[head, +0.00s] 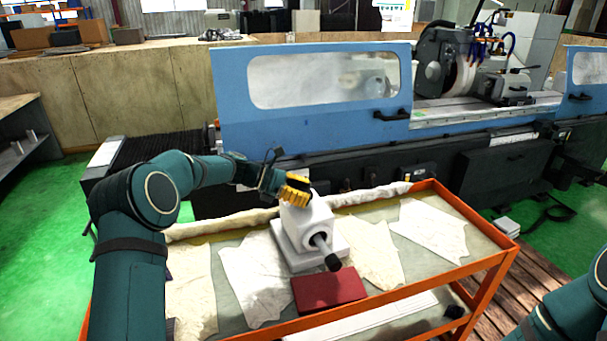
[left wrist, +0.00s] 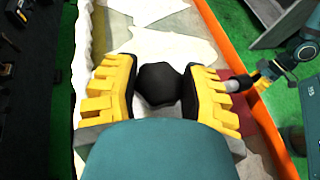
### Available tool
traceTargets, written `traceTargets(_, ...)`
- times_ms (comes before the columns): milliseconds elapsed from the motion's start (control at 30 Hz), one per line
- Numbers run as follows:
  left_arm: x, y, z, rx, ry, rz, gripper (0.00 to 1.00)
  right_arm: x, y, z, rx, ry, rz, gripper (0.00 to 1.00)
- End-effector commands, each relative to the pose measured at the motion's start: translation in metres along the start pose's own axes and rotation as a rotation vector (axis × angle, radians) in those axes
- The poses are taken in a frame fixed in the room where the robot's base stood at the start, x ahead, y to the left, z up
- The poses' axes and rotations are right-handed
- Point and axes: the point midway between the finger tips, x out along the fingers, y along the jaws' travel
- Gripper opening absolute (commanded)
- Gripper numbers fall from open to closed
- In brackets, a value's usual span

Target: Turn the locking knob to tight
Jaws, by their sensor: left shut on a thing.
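A white block-shaped device (head: 307,222) stands on a white base on the orange cart. A metal shaft with a black grip (head: 333,262) sticks out of its front; it also shows at the right in the left wrist view (left wrist: 234,86). The black locking knob (left wrist: 158,84) shows in the left wrist view, between the yellow fingers of my left gripper (left wrist: 160,92). My left gripper (head: 294,190) is shut on the knob at the top of the device and hides it in the head view.
The orange-rimmed cart (head: 478,262) holds pale cloths (head: 432,230) and a dark red block (head: 328,290) in front of the device. A rolled cloth lies along the back edge. The blue grinder (head: 310,118) stands close behind the cart.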

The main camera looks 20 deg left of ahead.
Motion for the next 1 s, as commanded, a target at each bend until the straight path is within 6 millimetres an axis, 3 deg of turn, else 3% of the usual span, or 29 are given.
traceTargets(33, -0.001, 0.001, 0.005, 0.013, 0.000, -0.039, 0.10, -0.017, -0.006, -0.002, 0.000, 0.001, -0.002, 0.65)
traceTargets(100, -0.001, 0.001, 0.004, 0.035, 0.000, -0.093, 0.10, -0.028, -0.009, -0.003, 0.000, 0.000, -0.004, 0.65)
traceTargets(300, 0.000, 0.000, 0.001, 0.087, 0.000, -0.215, 0.10, -0.046, -0.015, -0.005, 0.000, -0.002, -0.008, 0.65)
traceTargets(1000, 0.003, 0.000, -0.002, 0.174, 0.001, -0.429, 0.10, -0.062, -0.021, -0.008, -0.004, -0.004, -0.010, 0.65)
